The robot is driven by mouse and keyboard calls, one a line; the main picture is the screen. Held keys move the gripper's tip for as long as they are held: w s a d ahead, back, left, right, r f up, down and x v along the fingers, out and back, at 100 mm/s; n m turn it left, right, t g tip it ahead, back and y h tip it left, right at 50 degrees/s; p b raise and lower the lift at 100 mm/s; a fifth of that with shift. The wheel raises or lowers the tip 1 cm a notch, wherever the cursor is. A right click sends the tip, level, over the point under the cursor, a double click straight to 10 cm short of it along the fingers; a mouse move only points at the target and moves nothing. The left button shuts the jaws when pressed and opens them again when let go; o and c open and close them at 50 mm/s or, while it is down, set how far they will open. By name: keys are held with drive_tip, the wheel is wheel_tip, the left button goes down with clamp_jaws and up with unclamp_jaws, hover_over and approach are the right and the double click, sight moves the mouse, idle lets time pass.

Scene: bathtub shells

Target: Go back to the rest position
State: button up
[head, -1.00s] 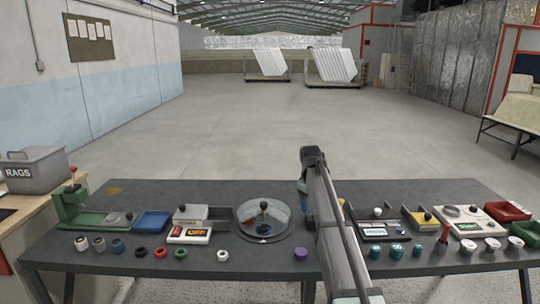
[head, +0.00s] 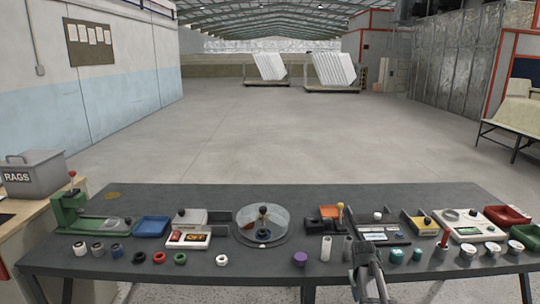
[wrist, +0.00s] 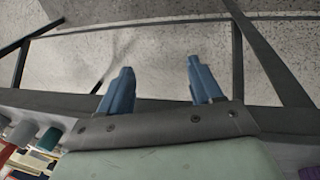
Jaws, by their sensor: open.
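My gripper (wrist: 159,68) shows in the wrist view with its two blue fingers apart and nothing between them. Concrete floor and dark table framing show beyond the fingertips. In the head view, a grey part of my arm (head: 366,272) is low at the front edge of the dark table (head: 225,272), right of centre. I cannot make out the fingertips there.
Several small cylinders line the table's front, including a purple one (head: 300,258) and a white one (head: 326,248). Behind them stand a round clear-covered dial (head: 262,224), an orange-and-black device (head: 326,216) and a blue tray (head: 152,226). The table's back strip is clear.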

drive_tip(key=s+a+f+g+y, duration=0.15)
drive_tip(key=s+a+f, duration=0.35)
drive_tip(key=s+f, duration=0.6)
drive_tip(key=s+a+f+g, duration=0.2)
drive_tip(key=s+a+f, duration=0.45)
drive_tip(key=f, duration=0.65)
drive_tip(key=s+a+f+g, duration=0.1)
drive_tip(key=s+f, duration=0.2)
drive_tip(key=s, duration=0.5)
drive_tip(key=s+a+f+g, duration=0.1)
drive_tip(key=s+f, duration=0.3)
drive_tip(key=s, duration=0.5)
drive_tip(key=s+a+f+g+y, duration=0.1)
drive_tip(key=s+a+f+g, duration=0.1)
drive_tip(key=s, duration=0.7)
drive_tip(key=shift+s+f+m, duration=0.25)
drive_tip(key=shift+f+m, duration=0.05)
drive_tip(key=shift+f, duration=0.35)
